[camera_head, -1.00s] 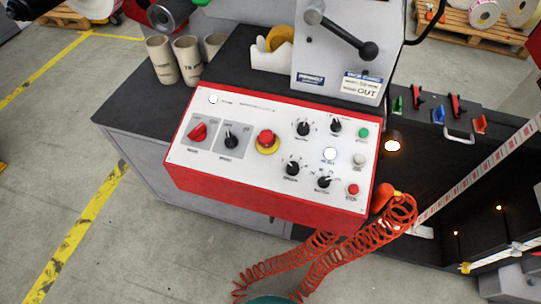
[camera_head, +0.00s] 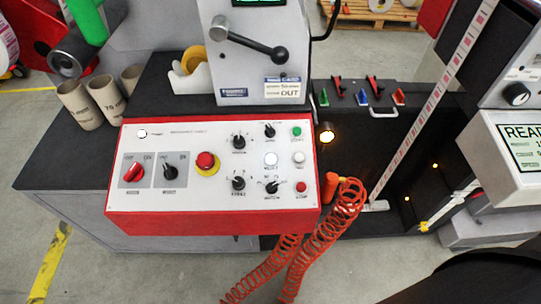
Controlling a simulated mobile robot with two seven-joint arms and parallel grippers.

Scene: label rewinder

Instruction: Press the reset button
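The red-framed control panel (camera_head: 215,222) has a white face with several knobs and buttons. A round white button (camera_head: 270,159) sits right of centre; the small label under it looks like "RESET" but is hard to read. A red emergency stop (camera_head: 206,160) on a yellow ring is to its left. A green button (camera_head: 297,131), a smaller pale button (camera_head: 299,157) and a red button (camera_head: 301,187) form a column to its right. Neither of my grippers shows in this view. Nothing covers the panel.
A black lever (camera_head: 262,46) juts out above the panel. Cardboard cores (camera_head: 79,104) and a tape dispenser (camera_head: 189,74) stand behind it. Red coiled hoses (camera_head: 290,262) hang at its lower right. A display (camera_head: 520,147) is at far right. A dark shape fills the lower right corner.

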